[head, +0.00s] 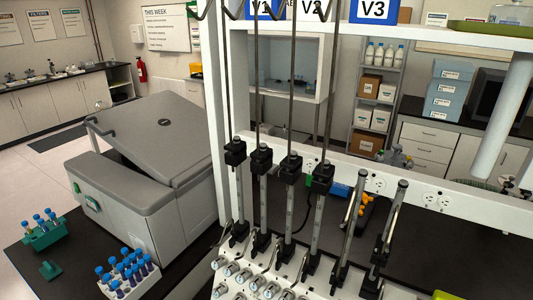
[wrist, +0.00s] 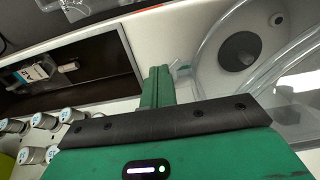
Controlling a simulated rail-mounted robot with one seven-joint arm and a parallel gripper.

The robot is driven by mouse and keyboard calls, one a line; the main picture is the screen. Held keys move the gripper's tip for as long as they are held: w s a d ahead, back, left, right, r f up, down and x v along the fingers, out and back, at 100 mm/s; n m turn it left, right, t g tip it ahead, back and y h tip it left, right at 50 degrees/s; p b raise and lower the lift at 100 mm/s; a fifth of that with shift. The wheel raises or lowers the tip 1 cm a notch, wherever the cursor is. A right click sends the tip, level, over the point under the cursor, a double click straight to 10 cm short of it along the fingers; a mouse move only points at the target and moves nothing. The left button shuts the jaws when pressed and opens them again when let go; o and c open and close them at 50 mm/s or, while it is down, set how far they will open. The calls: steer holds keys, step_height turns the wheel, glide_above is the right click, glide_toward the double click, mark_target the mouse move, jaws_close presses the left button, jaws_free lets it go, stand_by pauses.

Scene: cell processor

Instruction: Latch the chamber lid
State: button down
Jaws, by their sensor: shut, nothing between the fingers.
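My gripper (wrist: 159,72) shows in the wrist view as green fingers closed together beyond a black bar and green body. They hold nothing. Right of them is a round, clear, curved cover or ring with a dark hub (wrist: 240,50) inside, on a pale surface. It looks like the chamber with its lid, but I cannot tell surely. My fingertips are beside its left edge; whether they touch it is unclear. The latch cannot be made out, and my gripper body hides the lower part. The head view shows neither the gripper nor this round part.
Metal knobs (wrist: 40,121) stand left of my gripper, near a dark recess (wrist: 85,62). In the head view, upright black clamps on poles (head: 290,168) line the white machine. A large grey box (head: 165,125) and blue-capped tube racks (head: 130,275) stand at left.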

steer(key=shift+a+r, duration=0.1)
steer(key=shift+w+a+p, duration=0.3)
steer(key=shift+a+p, duration=0.05)
stand_by(0.4)
steer(key=shift+s+a+p, duration=0.25)
steer(key=shift+a+p, duration=0.05)
steer(key=shift+p, duration=0.05)
step_height(320, 180, up, 6)
steer(key=p, duration=0.5)
steer(key=shift+p, duration=0.35)
